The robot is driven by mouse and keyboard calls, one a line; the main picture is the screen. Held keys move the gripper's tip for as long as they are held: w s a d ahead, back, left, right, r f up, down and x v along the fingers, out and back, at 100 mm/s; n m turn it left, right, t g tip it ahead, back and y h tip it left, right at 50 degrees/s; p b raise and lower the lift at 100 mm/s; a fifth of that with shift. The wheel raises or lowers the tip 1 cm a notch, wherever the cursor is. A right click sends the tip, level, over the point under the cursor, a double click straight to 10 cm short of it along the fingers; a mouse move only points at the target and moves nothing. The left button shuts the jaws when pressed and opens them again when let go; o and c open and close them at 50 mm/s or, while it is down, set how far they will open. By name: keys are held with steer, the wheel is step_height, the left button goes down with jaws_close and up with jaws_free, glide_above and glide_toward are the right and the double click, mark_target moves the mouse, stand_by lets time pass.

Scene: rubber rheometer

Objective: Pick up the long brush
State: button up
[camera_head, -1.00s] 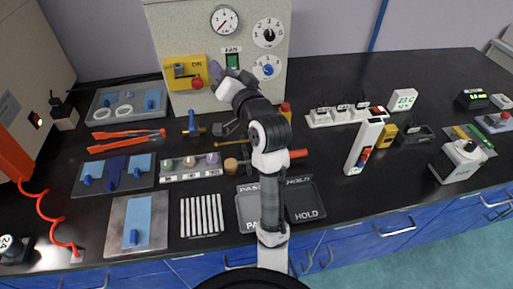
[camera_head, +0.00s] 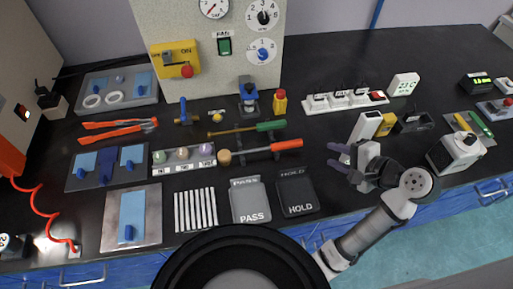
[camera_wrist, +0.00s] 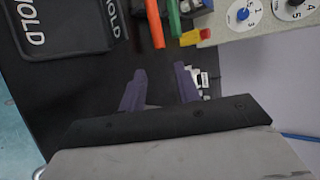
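Two long-handled tools lie side by side on the black bench in the head view. I cannot tell for sure which is the long brush. In the wrist view the orange handle (camera_wrist: 153,22) and green handle (camera_wrist: 174,18) show at the top, beyond the fingertips. My gripper (camera_head: 335,156) is open and empty, to the right of both handles; its purple fingers (camera_wrist: 160,82) are apart.
The PASS tray (camera_head: 250,214) and HOLD tray (camera_head: 298,209) lie in front of the tools. A yellow-and-red bottle (camera_head: 280,102) and blue device (camera_head: 248,103) stand behind. A white upright block (camera_head: 367,124) is close beside my gripper. Bench right of the HOLD tray is bare.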

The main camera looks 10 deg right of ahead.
mark_target(298, 144)
steer(key=shift+b+x, duration=0.95)
steer(key=shift+x, duration=0.25)
steer(key=p+x, duration=0.1)
steer(key=x, duration=0.4)
steer(key=shift+w+a+f, duration=0.1)
steer(key=shift+w+a, duration=0.1)
steer(key=p+x, duration=0.1)
steer(key=x, duration=0.3)
steer(key=shift+w+a+f+p, duration=0.1)
steer(key=shift+a+f+p, duration=0.1)
steer(key=shift+a+p, duration=0.25)
steer(key=shift+w+a+f, duration=0.15)
steer(key=shift+w+f, duration=0.1)
steer(key=shift+c, duration=0.2)
jaws_close()
